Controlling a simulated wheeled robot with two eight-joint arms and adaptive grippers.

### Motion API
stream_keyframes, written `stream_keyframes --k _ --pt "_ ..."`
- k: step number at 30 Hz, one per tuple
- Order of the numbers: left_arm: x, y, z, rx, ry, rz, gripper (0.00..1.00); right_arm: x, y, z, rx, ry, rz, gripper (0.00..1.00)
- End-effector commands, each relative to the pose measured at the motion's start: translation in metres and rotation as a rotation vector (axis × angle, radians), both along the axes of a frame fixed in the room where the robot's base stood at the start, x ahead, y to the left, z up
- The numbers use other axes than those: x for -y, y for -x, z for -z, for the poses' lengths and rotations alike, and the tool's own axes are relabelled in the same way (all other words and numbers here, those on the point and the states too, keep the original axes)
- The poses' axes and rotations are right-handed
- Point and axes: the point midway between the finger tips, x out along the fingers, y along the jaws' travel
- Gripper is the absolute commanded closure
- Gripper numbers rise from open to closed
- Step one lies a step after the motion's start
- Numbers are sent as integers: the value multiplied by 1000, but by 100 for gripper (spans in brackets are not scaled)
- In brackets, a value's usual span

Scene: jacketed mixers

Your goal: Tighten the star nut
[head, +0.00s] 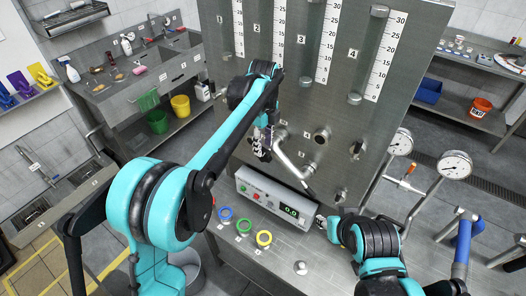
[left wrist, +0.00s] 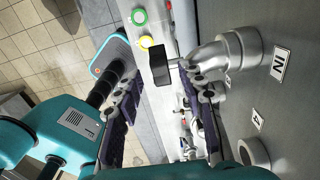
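No star nut can be made out for certain. In the left wrist view a small dark block-shaped part (left wrist: 162,65) sits on a thin stem beside the grey pipe elbow (left wrist: 232,50) marked IN. The elbow's pipe also shows in the head view (head: 290,166), coming out of the steel panel. My left gripper (head: 262,148) is at this pipe; in the left wrist view its two fingers (left wrist: 163,105) are wide apart, with nothing clamped between them. My right gripper (head: 325,222) is low by the right end of the display box; its fingers are too small to read.
The display box (head: 272,199) reading 0.0 stands on the steel bench (head: 235,243). Blue, green and yellow rings (head: 264,238) lie in front of it. The upright panel (head: 330,105) carries numbered scales. Two gauges (head: 455,165) and a blue-handled part (head: 462,242) stand at the right.

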Motion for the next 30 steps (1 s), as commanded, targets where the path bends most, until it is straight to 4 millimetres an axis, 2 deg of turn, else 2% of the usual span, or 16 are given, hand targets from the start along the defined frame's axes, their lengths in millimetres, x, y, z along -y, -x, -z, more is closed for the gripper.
stream_keyframes --k 3,9,19,20,24,30 --pt "0 0 20 0 0 -1 60 0 0 -2 0 0 0 60" --pt "0 0 43 1 1 -2 60 0 0 -4 0 0 0 60" --pt "0 0 49 1 1 -3 60 0 0 -4 0 0 0 60" --pt "0 0 49 1 1 -3 66 0 0 -4 0 0 0 60" --pt "0 0 49 1 1 -3 100 0 0 -4 0 0 0 60" --pt "0 0 49 2 -1 -3 100 0 0 -4 0 0 0 60"
